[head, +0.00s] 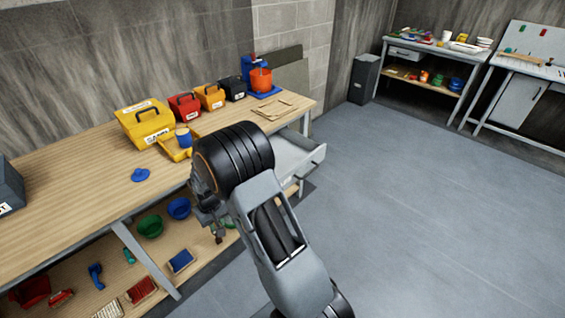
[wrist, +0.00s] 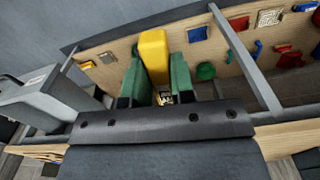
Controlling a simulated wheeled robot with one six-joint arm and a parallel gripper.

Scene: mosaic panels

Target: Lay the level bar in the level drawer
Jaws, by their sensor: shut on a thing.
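My gripper (wrist: 158,82) has green fingers shut on the yellow level bar (wrist: 154,50), which sticks out beyond the fingertips in the wrist view. In the head view my arm hides the bar. The level drawer (head: 312,160) is pulled out from under the workbench, just right of my arm; the part of its inside that shows looks bare. In the wrist view a grey drawer (wrist: 42,100) with a pale label is at the left, apart from the bar. The bar is beside the drawer, not over it, in that view.
The floor (head: 410,210) to the right is clear.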

